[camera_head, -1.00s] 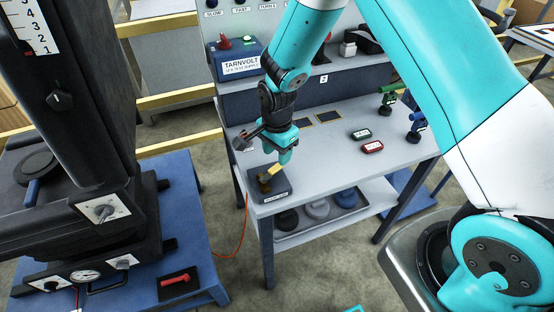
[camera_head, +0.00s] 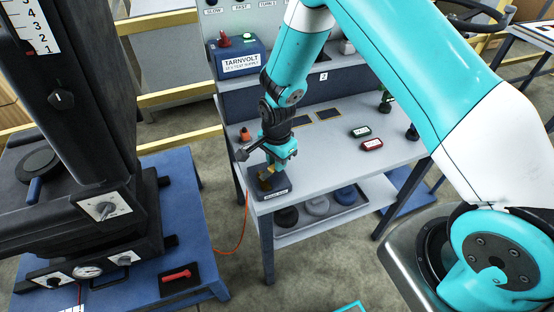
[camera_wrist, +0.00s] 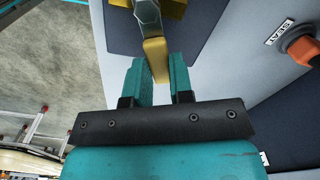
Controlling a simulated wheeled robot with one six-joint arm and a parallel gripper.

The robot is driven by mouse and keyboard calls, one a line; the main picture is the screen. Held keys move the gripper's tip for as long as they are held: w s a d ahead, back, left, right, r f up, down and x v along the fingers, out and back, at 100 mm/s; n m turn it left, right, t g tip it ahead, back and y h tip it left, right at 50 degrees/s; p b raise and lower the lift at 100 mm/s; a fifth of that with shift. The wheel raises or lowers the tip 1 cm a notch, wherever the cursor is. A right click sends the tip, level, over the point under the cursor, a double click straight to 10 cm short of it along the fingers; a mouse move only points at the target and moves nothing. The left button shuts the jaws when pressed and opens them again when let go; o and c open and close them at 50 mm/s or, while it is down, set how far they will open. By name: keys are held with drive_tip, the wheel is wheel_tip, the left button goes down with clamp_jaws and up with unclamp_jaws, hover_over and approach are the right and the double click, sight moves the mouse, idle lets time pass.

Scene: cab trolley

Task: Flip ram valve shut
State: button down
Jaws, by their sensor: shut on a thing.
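The ram valve (camera_head: 264,184) appears to be the small brass fitting on a dark base at the front-left corner of the grey bench. Its front label is too small to read. Its yellow lever (camera_wrist: 155,60) shows in the wrist view, with its tip between my two teal fingers. My gripper (camera_head: 279,161) is above the valve and shut on the lever. It also shows in the wrist view (camera_wrist: 157,78). In the head view the gripper hides much of the lever.
The grey bench (camera_head: 330,165) holds a red-lidded block (camera_head: 372,144) and a green one (camera_head: 360,132). An orange knob (camera_wrist: 304,50) stands behind the valve. A blue test-supply box (camera_head: 237,58) sits on the shelf. A black press on a blue table (camera_head: 188,210) stands at left.

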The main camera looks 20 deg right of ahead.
drive_tip(key=m, duration=0.1)
drive_tip(key=s+m+b, duration=0.1)
drive_tip(key=shift+d+f+m, duration=0.1)
drive_tip(key=shift+d+m, duration=0.05)
drive_tip(key=shift+m, duration=0.15)
drive_tip(key=shift+s+m, duration=0.55)
drive_tip(key=shift+m, duration=0.65)
drive_tip(key=c, duration=1)
unclamp_jaws()
drive_tip(key=shift+r, duration=0.2)
wheel_tip(320, 180, up, 17)
drive_tip(key=b, duration=0.2)
drive_tip(key=shift+r, duration=0.1)
